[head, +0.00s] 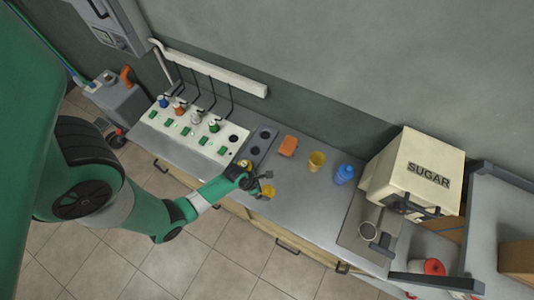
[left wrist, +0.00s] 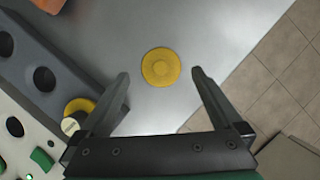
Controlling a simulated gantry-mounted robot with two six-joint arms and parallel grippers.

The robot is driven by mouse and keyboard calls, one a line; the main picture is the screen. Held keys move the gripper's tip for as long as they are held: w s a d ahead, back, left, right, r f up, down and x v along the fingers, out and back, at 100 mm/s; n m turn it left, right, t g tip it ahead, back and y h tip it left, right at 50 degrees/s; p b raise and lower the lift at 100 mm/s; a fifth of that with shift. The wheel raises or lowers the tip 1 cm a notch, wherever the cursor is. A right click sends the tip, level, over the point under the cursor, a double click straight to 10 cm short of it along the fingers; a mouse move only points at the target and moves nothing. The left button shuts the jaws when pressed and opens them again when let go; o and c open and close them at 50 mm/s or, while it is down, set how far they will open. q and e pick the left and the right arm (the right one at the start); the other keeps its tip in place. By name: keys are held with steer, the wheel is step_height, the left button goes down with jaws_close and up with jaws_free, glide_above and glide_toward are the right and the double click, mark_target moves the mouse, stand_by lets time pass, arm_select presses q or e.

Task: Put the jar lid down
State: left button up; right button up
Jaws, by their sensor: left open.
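The yellow round jar lid (head: 268,191) lies flat on the grey metal counter near its front edge. In the left wrist view the lid (left wrist: 160,67) shows between and just beyond my fingertips. My left gripper (head: 264,182) is open and sits at the lid in the head view. In the left wrist view its two fingers (left wrist: 160,76) are spread wide, with a gap on each side of the lid. Nothing is held between them. A yellow cup-like jar (head: 316,161) stands farther back on the counter. My right gripper is not in view.
A grey holder with round holes (head: 264,142) and a panel with green buttons (head: 193,131) lie to the left. An orange block (head: 288,145), a blue container (head: 344,173) and a sugar box (head: 416,169) stand at the back and right. Counter right of the lid is clear.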

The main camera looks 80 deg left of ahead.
arm_select(q)
steer(key=p+v, duration=0.5)
steer(key=v, duration=0.2)
steer(key=shift+r, duration=0.15)
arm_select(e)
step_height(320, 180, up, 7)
